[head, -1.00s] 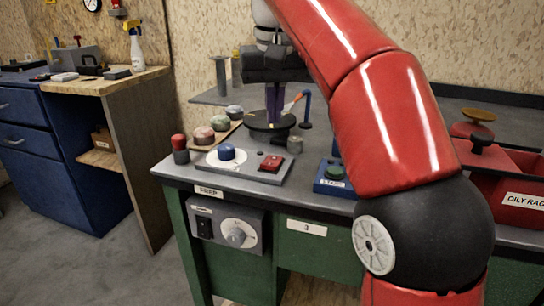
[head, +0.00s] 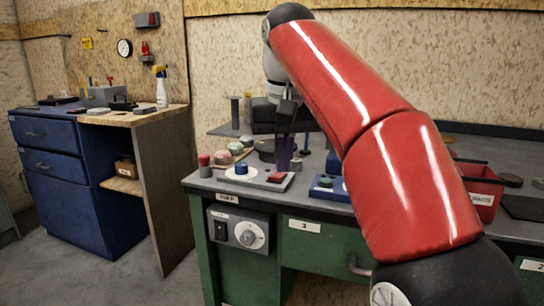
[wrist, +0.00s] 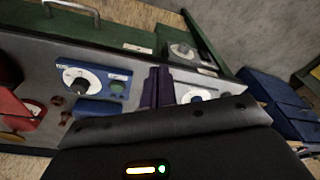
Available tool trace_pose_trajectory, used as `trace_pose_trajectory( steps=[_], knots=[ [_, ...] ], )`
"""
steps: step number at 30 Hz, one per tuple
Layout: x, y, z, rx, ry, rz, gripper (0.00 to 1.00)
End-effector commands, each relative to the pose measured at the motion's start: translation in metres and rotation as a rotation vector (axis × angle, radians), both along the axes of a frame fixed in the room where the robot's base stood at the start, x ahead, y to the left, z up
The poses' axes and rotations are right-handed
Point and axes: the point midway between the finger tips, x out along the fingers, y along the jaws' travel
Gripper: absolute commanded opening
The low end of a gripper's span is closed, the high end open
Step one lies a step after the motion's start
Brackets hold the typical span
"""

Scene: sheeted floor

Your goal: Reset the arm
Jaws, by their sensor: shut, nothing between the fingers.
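My gripper (head: 284,154) hangs at the end of my red arm, above the grey top of the green workbench (head: 330,204) in the head view. Its purple fingers are together and hold nothing. In the wrist view the shut fingers (wrist: 158,88) point at the bench top, between a panel with a green button and a white round dial. In the head view a panel with a blue knob (head: 241,168) and a red button (head: 276,177) lies in front of the gripper. My arm hides part of the bench behind it.
A blue box with a green button (head: 326,182) sits right of the gripper. A red bin (head: 483,205) stands at the right. Several round items lie on a wooden board (head: 236,160) at the left. A blue cabinet (head: 75,195) stands apart on the left, with open floor before it.

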Motion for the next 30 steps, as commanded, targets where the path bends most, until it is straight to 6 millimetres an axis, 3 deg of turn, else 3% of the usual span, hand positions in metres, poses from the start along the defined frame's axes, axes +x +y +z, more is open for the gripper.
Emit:
trace_pose_trajectory(
  steps=[11, 19, 23, 30],
  knots=[
    [-0.018, -0.022, -0.014, 0.001, -0.043, -0.021, 0.00],
    [-0.049, -0.052, -0.044, 0.005, -0.104, -0.050, 0.00],
    [-0.078, -0.075, -0.077, 0.010, -0.155, -0.076, 0.00],
    [-0.144, -0.114, -0.166, 0.022, -0.253, -0.131, 0.00]
  ],
)
